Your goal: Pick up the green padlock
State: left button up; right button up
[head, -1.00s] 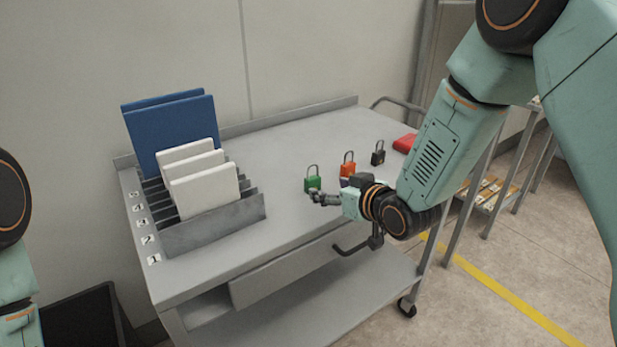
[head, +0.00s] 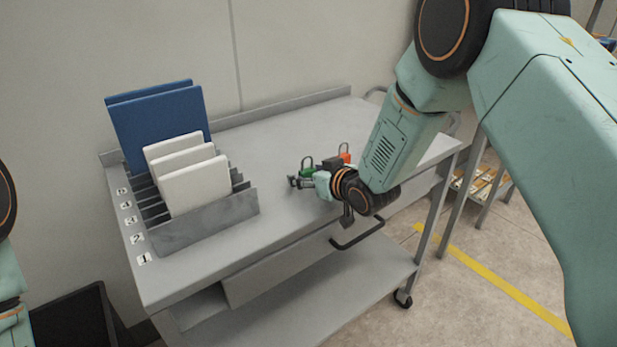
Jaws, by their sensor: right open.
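The green padlock (head: 306,172) stands upright on the grey cart top, its grey shackle pointing up. My right gripper (head: 296,183) is open, low over the cart top, right in front of the padlock. Its fingers cover the lower part of the padlock, and I cannot tell whether they touch it. An orange padlock (head: 344,156) stands just behind and to the right, partly hidden by my right wrist. Of my left arm only parts show at the left edge; its gripper is out of view.
A grey slotted rack (head: 205,225) holds blue panels (head: 160,122) and white panels (head: 195,188) on the left of the cart (head: 275,228). A dark bin (head: 75,320) stands on the floor at left. The cart's middle is clear.

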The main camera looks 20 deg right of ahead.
jog(key=shift+w+a, duration=0.1)
jog(key=shift+a, duration=0.1)
jog(key=shift+w+a+f, duration=0.1)
jog(key=shift+w+a, duration=0.1)
jog(key=shift+w, duration=0.05)
jog(key=shift+c, duration=1.2)
jog(key=shift+s+d, duration=0.15)
jog(key=shift+d, duration=0.1)
jog(key=c, duration=0.3)
jog(key=shift+a, duration=0.1)
jog(key=c, duration=0.3)
jog(key=shift+a, duration=0.1)
jog(key=shift+c, duration=2.5)
